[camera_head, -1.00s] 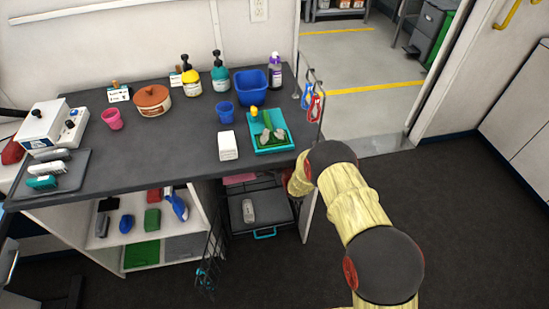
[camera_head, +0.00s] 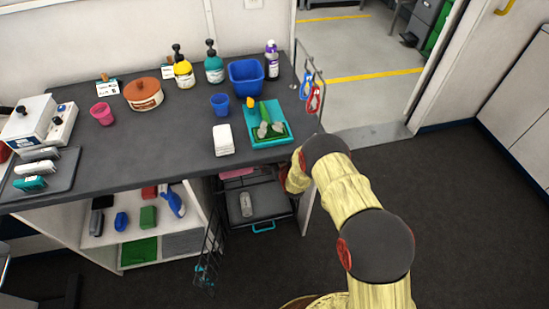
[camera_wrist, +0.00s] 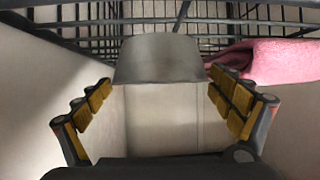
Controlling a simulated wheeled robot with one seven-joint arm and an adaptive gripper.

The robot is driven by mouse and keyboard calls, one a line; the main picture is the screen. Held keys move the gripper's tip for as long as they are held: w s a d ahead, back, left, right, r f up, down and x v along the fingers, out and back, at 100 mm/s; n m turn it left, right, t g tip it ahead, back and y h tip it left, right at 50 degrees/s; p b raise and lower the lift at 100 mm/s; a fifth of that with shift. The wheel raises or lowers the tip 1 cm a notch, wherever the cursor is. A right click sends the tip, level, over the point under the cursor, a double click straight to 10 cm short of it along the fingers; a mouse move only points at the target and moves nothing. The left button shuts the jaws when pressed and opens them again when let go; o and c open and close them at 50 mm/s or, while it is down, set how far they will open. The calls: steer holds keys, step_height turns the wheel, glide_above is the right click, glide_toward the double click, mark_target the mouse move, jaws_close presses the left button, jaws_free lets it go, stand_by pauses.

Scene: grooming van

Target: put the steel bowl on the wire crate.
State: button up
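The steel bowl (camera_wrist: 160,59) shows in the wrist view as a plain grey shape, wider toward me, straight ahead of my gripper (camera_wrist: 160,84). My fingers sit at its two sides, and the tips appear to touch its edges. In the head view my gripper and the bowl are hidden past my arm, by the counter's right end. The black wire crate (camera_head: 262,186) stands under the counter, with its wire door (camera_head: 209,262) hanging open. In the wrist view dark crate wires (camera_wrist: 236,27) run behind the bowl; I cannot tell whether the bowl touches them.
A folded pink towel (camera_wrist: 270,61) lies on the wires, right of the bowl. The counter (camera_head: 165,140) closes off the space above the crate. A white side panel (camera_head: 308,205) stands beside my arm. A teal tray (camera_head: 254,136) sits above on the counter. Dark floor is clear at right.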

steer(key=shift+o, duration=0.4)
steer(key=shift+s+d+r, duration=0.1)
steer(key=shift+s+r, duration=0.05)
steer(key=shift+s, duration=0.05)
steer(key=p+v, duration=0.4)
steer(key=v, duration=0.7)
steer(key=shift+s, duration=0.3)
steer(key=shift+d+r, duration=0.1)
